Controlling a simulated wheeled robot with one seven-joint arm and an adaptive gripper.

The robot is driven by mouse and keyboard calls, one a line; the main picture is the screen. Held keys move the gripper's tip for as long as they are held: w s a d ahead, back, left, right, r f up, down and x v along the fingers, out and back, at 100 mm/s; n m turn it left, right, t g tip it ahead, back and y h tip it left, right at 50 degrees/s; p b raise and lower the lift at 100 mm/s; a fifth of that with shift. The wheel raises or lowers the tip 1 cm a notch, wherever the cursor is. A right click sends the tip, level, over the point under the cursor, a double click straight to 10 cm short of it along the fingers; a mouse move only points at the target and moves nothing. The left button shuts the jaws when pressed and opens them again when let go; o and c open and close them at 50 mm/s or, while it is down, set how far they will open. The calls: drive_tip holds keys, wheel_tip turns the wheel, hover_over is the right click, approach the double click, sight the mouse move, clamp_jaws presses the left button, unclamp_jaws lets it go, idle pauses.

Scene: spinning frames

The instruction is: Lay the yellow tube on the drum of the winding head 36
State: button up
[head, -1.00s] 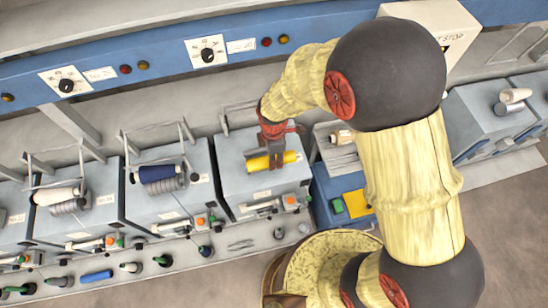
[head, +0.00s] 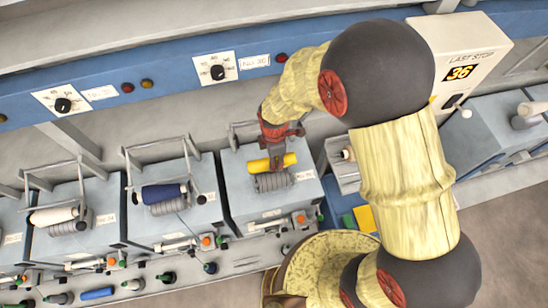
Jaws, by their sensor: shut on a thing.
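My gripper (head: 276,163) is shut on the yellow tube (head: 290,159) near its middle, with the fingers pointing down. The tube lies about level and roughly parallel to the grey ribbed drum (head: 273,183) of the winding head (head: 240,203) below my arm. The tube shows just above and behind the drum in the head view; I cannot tell whether they touch. The metal cradle arm (head: 236,130) of this head stands behind the tube, partly hidden by my gripper. The label on this head is too small to read.
The neighbouring head to the left carries a navy package (head: 163,193); the one beyond it carries a cream package (head: 52,216). A box (head: 465,65) at the top right reads "LAST STOP 36". A blue bin (head: 340,205) stands right of the head. Several small bobbins line the front ledge.

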drive_tip(key=shift+f+b, duration=1.4)
drive_tip(key=shift+f, duration=1)
drive_tip(key=o, duration=1.1)
drive_tip(key=shift+r, duration=0.1)
wheel_tip(320, 180, up, 12)
drive_tip(key=shift+f, duration=0.1)
